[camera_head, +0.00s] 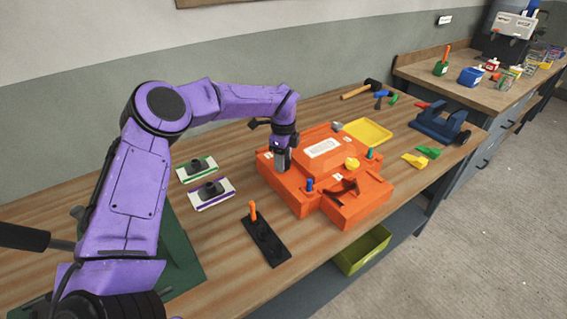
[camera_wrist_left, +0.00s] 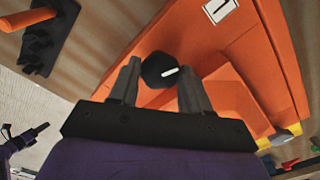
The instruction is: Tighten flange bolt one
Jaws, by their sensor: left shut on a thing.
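The orange mould (camera_head: 335,210) lies on the wooden bench, with a white label plate on top. My left gripper (camera_head: 281,165) points down at its left end. In the left wrist view, the gripper (camera_wrist_left: 160,88) has a finger on each side of a black round bolt head (camera_wrist_left: 158,69) with a white line, and is shut on it. A label marked 1 (camera_wrist_left: 219,10) is on the orange surface nearby. In the head view the fingers hide this bolt. A small purple and dark part at the lower left of the wrist view may be my right arm; its jaws are unclear.
Blue (camera_head: 309,185), yellow (camera_head: 352,163) and teal (camera_head: 371,153) knobs stand on the mould. A black rack with an orange-handled tool (camera_head: 253,211) lies in front. A yellow tray (camera_head: 369,131) and a blue stand (camera_head: 438,126) are behind right. A green bin (camera_head: 362,250) sits below.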

